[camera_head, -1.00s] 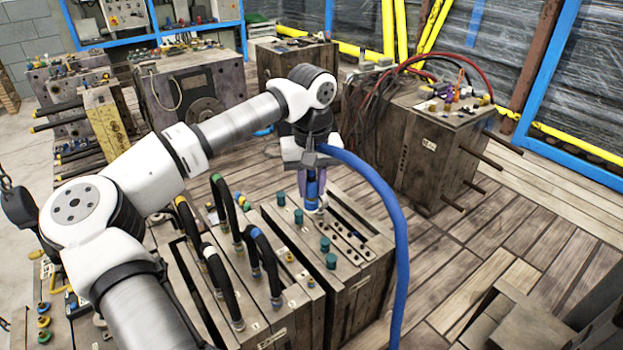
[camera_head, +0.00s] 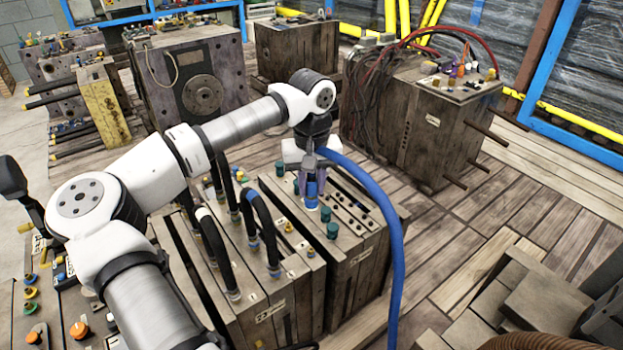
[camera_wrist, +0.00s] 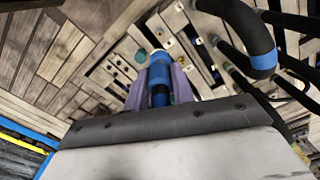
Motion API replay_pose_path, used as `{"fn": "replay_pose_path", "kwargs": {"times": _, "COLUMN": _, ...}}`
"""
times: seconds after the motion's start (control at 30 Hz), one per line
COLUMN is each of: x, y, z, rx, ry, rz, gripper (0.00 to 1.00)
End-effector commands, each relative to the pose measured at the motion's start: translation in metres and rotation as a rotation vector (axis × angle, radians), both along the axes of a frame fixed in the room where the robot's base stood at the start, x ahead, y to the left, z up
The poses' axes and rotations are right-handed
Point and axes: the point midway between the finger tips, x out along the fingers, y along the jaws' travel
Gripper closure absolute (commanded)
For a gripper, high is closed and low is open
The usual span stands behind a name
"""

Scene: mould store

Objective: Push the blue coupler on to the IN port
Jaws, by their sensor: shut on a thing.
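My gripper (camera_head: 312,190) is shut on the blue coupler (camera_head: 312,196), with a purple finger on either side. The coupler points down at the top of the wooden-sided mould (camera_head: 367,238), beside its teal posts (camera_head: 333,231). In the wrist view, the coupler (camera_wrist: 159,82) sits between the purple fingers, with a dark band around it. A blue hose (camera_head: 385,215) runs from the wrist down to the right. The IN port is not identifiable; the coupler and fingers cover the mould top there. I cannot tell whether the coupler touches a port.
Black looped hoses (camera_head: 262,232) with coloured bands stand on the mould plates just left of the gripper; one looms close in the wrist view (camera_wrist: 250,35). Another mould (camera_head: 420,125) with red hoses and protruding rods stands behind right.

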Motion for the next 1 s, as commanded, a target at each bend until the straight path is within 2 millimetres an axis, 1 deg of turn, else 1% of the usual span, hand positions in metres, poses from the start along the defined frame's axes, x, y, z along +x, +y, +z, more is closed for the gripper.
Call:
{"fn": "replay_pose_path", "kwargs": {"times": 0.03, "x": 0.000, "y": 0.000, "z": -0.010, "rx": 0.000, "ry": 0.000, "rz": 0.000, "gripper": 1.00}}
{"fn": "replay_pose_path", "kwargs": {"times": 1.0, "x": 0.000, "y": 0.000, "z": -0.116, "rx": 0.001, "ry": 0.000, "rz": 0.000, "gripper": 1.00}}
